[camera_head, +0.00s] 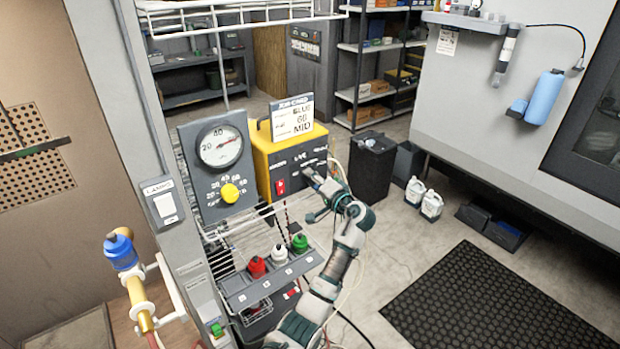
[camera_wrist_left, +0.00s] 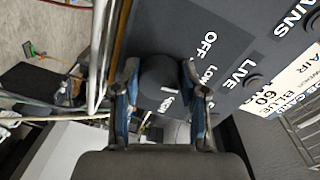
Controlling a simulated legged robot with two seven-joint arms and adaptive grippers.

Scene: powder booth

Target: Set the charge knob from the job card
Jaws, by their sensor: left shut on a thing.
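The yellow charge unit (camera_head: 262,150) has a dark front panel with small labels and a red switch (camera_head: 280,187). The job card (camera_head: 292,118) stands on top of it and reads BLUE, 60, MID. My left gripper (camera_head: 312,178) is at the right part of the panel. In the left wrist view my left gripper (camera_wrist_left: 160,88) is shut on the dark round charge knob (camera_wrist_left: 158,72), one finger on each side. OFF shows beside the knob; other labels near it are partly hidden. A small white mark shows by the knob's lower edge. The card (camera_wrist_left: 285,85) shows at right.
Left of the unit is a grey panel with a gauge (camera_head: 221,146) and a yellow knob (camera_head: 230,193). Below, a tray (camera_head: 240,296) carries red, white and green-topped items. A black bin (camera_head: 372,168) stands to the right. Cables hang near my arm.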

